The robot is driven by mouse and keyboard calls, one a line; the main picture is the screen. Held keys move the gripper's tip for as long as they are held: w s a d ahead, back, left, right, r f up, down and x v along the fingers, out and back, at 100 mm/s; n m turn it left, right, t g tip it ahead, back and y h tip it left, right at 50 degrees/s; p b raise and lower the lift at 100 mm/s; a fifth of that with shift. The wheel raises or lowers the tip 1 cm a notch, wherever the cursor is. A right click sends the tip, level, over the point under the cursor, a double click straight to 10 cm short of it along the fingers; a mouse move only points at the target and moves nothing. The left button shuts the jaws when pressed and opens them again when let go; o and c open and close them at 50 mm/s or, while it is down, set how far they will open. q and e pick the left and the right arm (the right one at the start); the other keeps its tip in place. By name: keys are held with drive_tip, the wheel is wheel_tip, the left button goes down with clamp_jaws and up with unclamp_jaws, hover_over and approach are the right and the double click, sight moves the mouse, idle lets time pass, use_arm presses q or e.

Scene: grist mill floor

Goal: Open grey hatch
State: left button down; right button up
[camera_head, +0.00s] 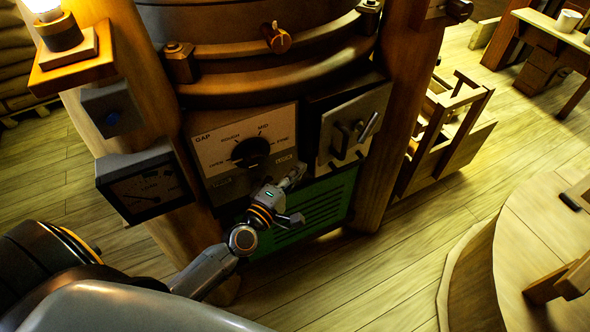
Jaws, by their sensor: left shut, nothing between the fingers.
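The grey hatch (335,117) is a light grey square door on the front of the mill housing, right of the dial panel. It carries a dark handle (347,139) and a metal lever or latch (368,127). The hatch looks closed or nearly so; I cannot tell if it is slightly ajar. My left gripper (298,196) is below the hatch's lower left corner, in front of the green louvred panel. It appears apart from the handle, shut and empty. My right gripper is not in view.
The dial panel (246,150) is left of the hatch, above the green panel (322,205). A gauge box (150,187) hangs on the left post. A wooden rack (450,135) stands right of the mill. A round wooden platform (535,240) is at lower right, with clear floor (385,265) between.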

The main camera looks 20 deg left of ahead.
use_arm(q)
drive_tip(key=w, duration=0.7)
drive_tip(key=shift+d, duration=0.4)
drive_tip(key=shift+p, duration=0.35)
